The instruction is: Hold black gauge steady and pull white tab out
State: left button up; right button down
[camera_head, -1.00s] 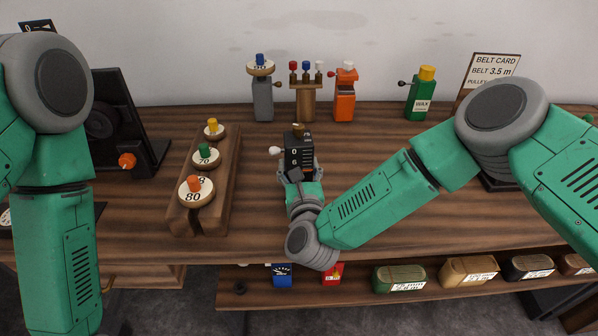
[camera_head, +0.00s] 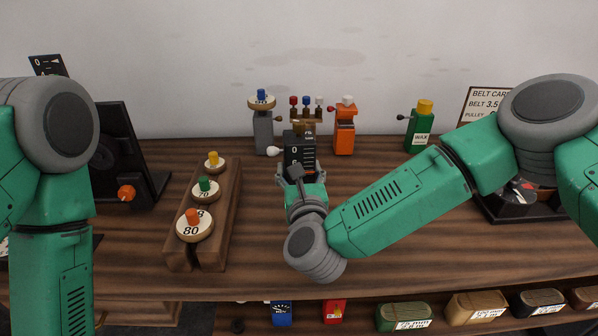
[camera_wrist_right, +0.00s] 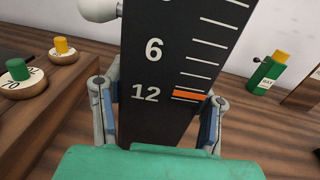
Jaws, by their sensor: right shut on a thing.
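The black gauge (camera_head: 294,143) stands roughly upright at the middle of the head view, in front of the peg stand. Its face has a scale with white numbers, and an orange mark lies by the 12 in the right wrist view (camera_wrist_right: 140,70). The white tab (camera_head: 273,152) sticks out from the gauge's left side, and its rounded end shows at the top of the wrist view (camera_wrist_right: 98,8). My right gripper (camera_head: 301,178) is shut on the gauge's lower part, one finger on each side (camera_wrist_right: 158,115). My left arm is at the left edge; its gripper is out of view.
A wooden rack (camera_head: 208,225) with several numbered pulleys stands left of the gauge. A grey post (camera_head: 264,130), a peg stand (camera_head: 304,115), an orange device (camera_head: 345,130) and a green wax bottle (camera_head: 420,130) line the back. A black machine (camera_head: 125,150) stands left. The tabletop between rack and gauge is clear.

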jog(key=shift+d, duration=0.1)
dwell(0.3)
notch_tip(320, 180, down, 9)
jog(key=b, duration=0.8)
jog(key=shift+r, duration=0.2)
jog(key=shift+f+b, duration=0.45)
jog(key=shift+b, duration=0.05)
jog(key=shift+f+b, duration=0.25)
jog(key=shift+b, duration=0.25)
dwell(0.9)
jog(key=shift+f, duration=0.1)
